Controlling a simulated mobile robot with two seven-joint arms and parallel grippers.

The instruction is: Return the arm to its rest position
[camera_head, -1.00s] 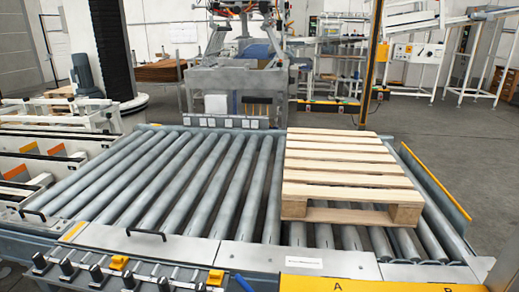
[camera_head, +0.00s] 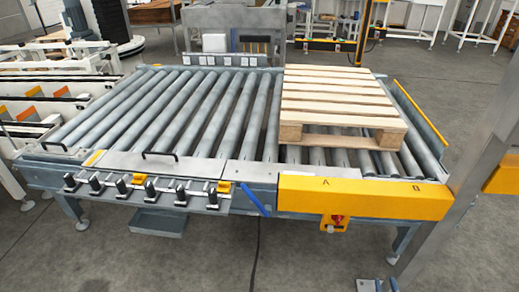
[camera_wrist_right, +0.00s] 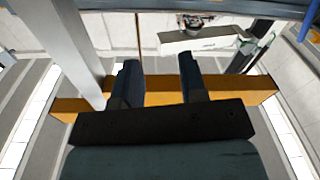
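My right gripper (camera_wrist_right: 158,62) shows in the right wrist view. Its two dark fingers stand apart with nothing held between them. An orange-yellow beam (camera_wrist_right: 235,90) lies beyond the fingers; I cannot tell whether they touch it. No gripper can be made out in the head view, and my left gripper is out of sight. In the head view a wooden pallet (camera_head: 335,100) rests on the right part of the roller conveyor (camera_head: 140,118).
A yellow panel (camera_head: 360,199) marked A and B runs along the conveyor's front right. A grey post (camera_head: 480,150) stands at the right. A light grey post (camera_wrist_right: 68,45) is left of the fingers in the wrist view.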

